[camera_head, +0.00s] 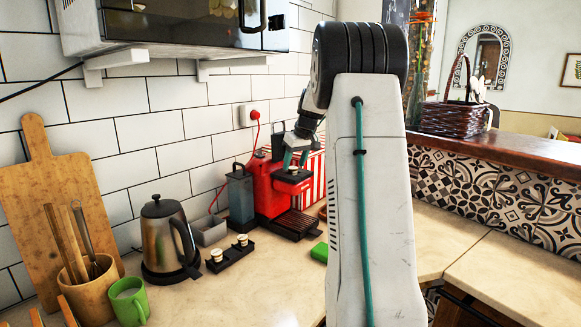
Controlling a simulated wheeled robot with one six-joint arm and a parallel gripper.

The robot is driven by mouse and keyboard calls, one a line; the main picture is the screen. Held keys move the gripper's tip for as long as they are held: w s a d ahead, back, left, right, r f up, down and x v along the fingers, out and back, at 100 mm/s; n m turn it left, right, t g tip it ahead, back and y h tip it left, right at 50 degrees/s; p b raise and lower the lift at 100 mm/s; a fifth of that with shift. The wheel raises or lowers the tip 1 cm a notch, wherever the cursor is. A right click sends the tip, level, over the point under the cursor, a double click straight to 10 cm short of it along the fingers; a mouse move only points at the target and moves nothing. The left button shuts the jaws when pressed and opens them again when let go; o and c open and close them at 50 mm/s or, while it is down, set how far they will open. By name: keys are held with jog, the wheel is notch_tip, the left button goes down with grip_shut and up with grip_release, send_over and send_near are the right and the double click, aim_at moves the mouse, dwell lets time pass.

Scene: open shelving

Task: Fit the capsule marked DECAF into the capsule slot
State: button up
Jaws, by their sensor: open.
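The red coffee machine (268,188) stands on the counter against the tiled wall. Its top, with a dark round part (293,170), is partly covered by my gripper (296,158), so I cannot make out the capsule slot clearly. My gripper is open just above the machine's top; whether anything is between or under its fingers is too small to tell. Two small capsules, one at the left (216,255) and one at the right (242,240), stand in a black holder (232,256) in front of the machine. Their markings are too small to read, so I cannot tell which is DECAF.
A steel kettle (165,238), a green mug (129,300), a utensil pot (90,290) and a cutting board (65,190) stand at the left. A microwave (180,25) hangs above. My arm hides part of the counter.

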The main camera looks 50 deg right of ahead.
jog(key=d+v, duration=0.1)
jog(key=v, duration=0.9)
jog(key=s+a+n+g+y, duration=0.1)
jog(key=s+a, duration=0.2)
jog(key=a, duration=1.1)
jog(key=s+a, duration=0.2)
jog(key=a, duration=1.1)
jog(key=s+a+f+g, duration=0.1)
jog(key=s+a+f, duration=0.5)
jog(key=s+a, duration=0.3)
jog(key=s+a+f+n+g, duration=0.1)
jog(key=s+a+f, duration=0.5)
jog(key=s+a, duration=0.4)
jog(key=s, duration=0.3)
jog(key=shift+a+n, duration=0.15)
jog(key=shift+n, duration=0.15)
